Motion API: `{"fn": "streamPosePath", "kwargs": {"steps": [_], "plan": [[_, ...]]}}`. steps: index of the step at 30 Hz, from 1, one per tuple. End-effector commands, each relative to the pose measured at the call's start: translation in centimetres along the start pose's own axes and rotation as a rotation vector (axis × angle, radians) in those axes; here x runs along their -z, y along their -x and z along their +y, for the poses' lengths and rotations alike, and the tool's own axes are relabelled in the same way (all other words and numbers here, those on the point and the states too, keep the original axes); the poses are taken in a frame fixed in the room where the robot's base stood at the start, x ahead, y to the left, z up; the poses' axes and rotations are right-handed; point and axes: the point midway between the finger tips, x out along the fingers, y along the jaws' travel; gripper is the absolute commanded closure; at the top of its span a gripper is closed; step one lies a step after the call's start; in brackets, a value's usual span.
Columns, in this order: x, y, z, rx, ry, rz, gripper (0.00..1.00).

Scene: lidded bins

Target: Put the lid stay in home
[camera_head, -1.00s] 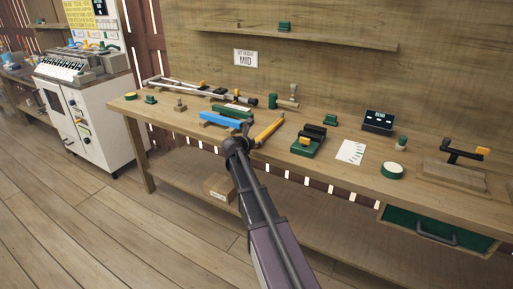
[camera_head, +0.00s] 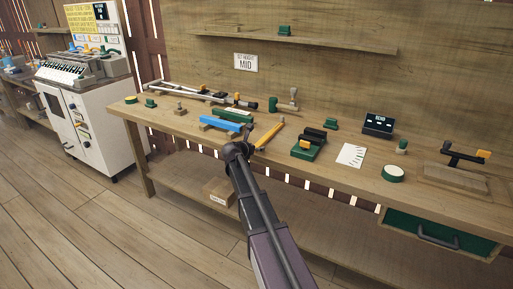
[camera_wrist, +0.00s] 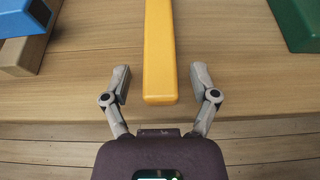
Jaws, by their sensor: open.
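A yellow bar (camera_head: 269,135) lies on the workbench near its front edge; it may be the lid stay, but no label shows. In the wrist view the yellow bar (camera_wrist: 160,50) points lengthwise toward me, its near end between my two fingers. My gripper (camera_wrist: 160,82) is open, with a gap on both sides of the bar and no visible grip. In the head view my gripper (camera_head: 240,152) is at the bench's front edge, just left of the bar's near end. I cannot tell which place is home.
A blue bar on a wooden block (camera_head: 220,124) lies left of the yellow bar. A green device with a black top (camera_head: 308,145) stands to its right. A white card (camera_head: 351,155) and a round green-rimmed pad (camera_head: 393,173) lie farther right. Bench surface (camera_head: 285,150) beside the bar is clear.

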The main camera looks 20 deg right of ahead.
Motion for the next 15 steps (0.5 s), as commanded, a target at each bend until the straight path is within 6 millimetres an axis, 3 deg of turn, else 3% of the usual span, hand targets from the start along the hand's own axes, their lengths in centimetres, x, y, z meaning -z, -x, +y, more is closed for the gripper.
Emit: {"fn": "streamPosePath", "kwargs": {"steps": [9,15], "plan": [[-0.4,0.1,0.0,0.000,0.000,0.000,0.23],[-0.4,2.2,-0.1,-0.002,0.001,-0.001,0.23]]}}
